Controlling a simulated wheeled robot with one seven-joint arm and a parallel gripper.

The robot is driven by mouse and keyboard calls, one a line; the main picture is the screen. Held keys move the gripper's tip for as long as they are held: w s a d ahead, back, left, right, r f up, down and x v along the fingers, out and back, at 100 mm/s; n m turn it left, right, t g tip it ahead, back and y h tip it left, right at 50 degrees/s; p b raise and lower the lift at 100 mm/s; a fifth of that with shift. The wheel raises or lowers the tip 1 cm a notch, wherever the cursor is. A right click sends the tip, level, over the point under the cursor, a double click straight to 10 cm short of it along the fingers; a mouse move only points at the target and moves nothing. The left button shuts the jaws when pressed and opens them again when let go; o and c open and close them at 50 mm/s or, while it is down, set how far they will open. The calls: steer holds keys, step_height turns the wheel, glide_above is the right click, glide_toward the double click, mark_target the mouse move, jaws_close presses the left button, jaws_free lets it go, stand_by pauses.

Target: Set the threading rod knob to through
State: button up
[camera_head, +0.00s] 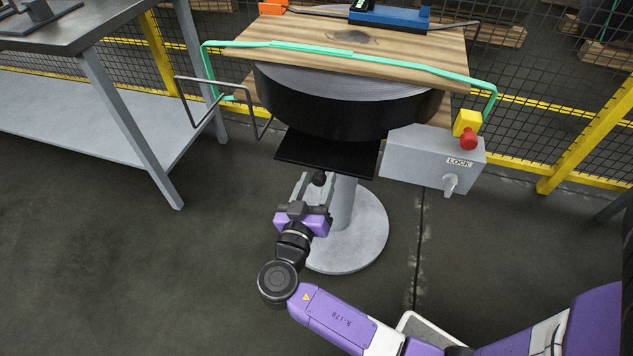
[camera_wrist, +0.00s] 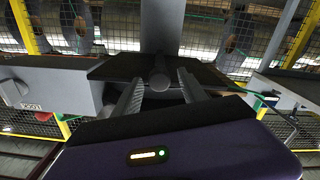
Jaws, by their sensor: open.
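A small dark round-ended knob (camera_head: 319,178) sticks out below the front edge of a black plate (camera_head: 318,152), under the round table. I take it to be the threading rod knob; no "through" mark is readable. My gripper (camera_head: 317,186) is open, with one finger on each side of the knob. In the wrist view the knob (camera_wrist: 160,76) stands between the two spread fingers (camera_wrist: 159,88), with a visible gap on both sides. The purple gripper body hides the lower part of that view.
A grey box (camera_head: 425,158) marked LOCK, with a grey handle (camera_head: 450,184) and a red button (camera_head: 468,139), hangs right of the knob. A grey pedestal (camera_head: 343,205) stands behind my gripper. A steel workbench (camera_head: 80,28) is at left. The floor at left is clear.

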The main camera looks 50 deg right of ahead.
jaws_close()
stand_by(1.4)
